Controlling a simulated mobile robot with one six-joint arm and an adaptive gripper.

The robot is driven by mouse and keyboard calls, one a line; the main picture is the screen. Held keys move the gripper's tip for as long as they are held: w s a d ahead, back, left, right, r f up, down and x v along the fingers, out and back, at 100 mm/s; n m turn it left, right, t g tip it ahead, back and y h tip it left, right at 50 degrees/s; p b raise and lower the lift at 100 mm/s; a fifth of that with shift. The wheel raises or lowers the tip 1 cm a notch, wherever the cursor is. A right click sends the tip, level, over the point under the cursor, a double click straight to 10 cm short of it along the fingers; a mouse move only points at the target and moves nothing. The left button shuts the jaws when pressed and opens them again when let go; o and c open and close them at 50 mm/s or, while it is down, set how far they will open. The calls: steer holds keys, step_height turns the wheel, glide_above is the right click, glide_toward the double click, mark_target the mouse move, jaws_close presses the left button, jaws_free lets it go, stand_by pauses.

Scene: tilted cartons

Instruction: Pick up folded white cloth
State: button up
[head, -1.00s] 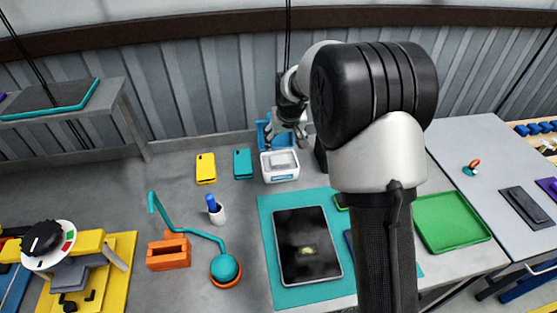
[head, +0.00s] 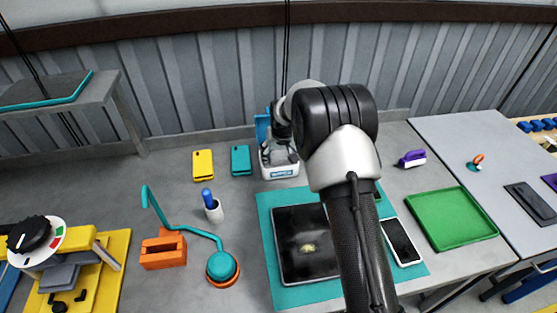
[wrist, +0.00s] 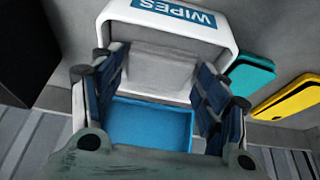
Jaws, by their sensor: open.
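The folded white cloth (wrist: 165,72) shows in the wrist view as a greyish-white block inside a white container labelled WIPES (wrist: 228,32). The container also stands near the back of the bench in the head view (head: 281,172), where my gripper (head: 280,152) hides most of its top. In the wrist view my gripper (wrist: 160,68) is open, one blue-padded finger on each side of the cloth. I see no clear grip on it, and I cannot tell how deep the fingertips reach.
A blue bin (wrist: 150,122) sits right behind the container. A teal case (head: 241,160) and a yellow case (head: 203,165) lie to its left. A tablet (head: 300,245) and a phone (head: 401,241) lie on a teal mat in front. A green tray (head: 451,218) is at right.

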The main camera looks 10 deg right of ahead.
mark_target(279, 157)
steer(key=c, duration=0.8)
step_height(279, 157, up, 20)
steer(key=p, duration=0.4)
steer(key=shift+p, duration=0.4)
steer(key=o, duration=0.5)
steer(key=shift+c, duration=0.2)
steer(key=c, duration=0.4)
steer(key=shift+o, duration=0.2)
steer(key=shift+f, duration=0.1)
